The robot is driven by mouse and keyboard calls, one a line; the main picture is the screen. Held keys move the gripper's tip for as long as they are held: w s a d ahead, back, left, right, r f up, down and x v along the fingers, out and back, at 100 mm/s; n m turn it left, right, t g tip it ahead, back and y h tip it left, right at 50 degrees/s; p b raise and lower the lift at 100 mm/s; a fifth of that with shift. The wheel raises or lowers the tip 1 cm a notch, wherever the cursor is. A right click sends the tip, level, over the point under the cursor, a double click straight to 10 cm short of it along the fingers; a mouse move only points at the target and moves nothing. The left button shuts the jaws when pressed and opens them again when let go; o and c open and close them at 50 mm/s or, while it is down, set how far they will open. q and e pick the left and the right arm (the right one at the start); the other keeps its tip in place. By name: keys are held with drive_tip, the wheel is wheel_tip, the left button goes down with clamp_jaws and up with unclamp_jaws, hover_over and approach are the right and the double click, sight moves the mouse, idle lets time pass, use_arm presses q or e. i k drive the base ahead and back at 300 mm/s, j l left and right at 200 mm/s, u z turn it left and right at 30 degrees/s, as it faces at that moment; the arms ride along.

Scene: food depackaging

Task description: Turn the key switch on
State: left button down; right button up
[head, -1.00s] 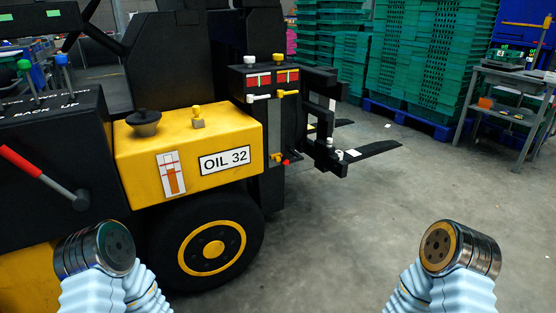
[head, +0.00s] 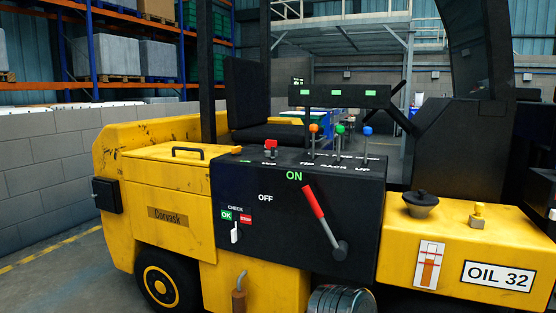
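A lever with a red handle (head: 315,203) is mounted on the black side panel (head: 360,205) of a yellow and black forklift. It tilts up and to the left, its tip just below and right of the green ON label (head: 293,175). A white OFF label (head: 265,197) lies lower left. A small white switch (head: 236,232) sits under the green OK and red STOP labels. No thing is marked as the key switch, so I cannot tell which it is. Neither gripper is in view; only a metal joint of my arm shows at the bottom edge.
Several knobbed levers (head: 340,133) and a small red control (head: 271,146) stand on top of the panel. A yellow OIL 32 box (head: 450,240) with a black cap is at right. A grey block wall (head: 45,170) and shelving are at left.

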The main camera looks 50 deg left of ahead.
sight(272, 153)
drive_tip(key=u, duration=1.8)
drive_tip(key=i+l+u, duration=0.1)
drive_tip(key=i, duration=0.4)
drive_tip(key=i+l+u, duration=0.1)
drive_tip(key=i+l, duration=0.25)
drive_tip(key=i, duration=0.1)
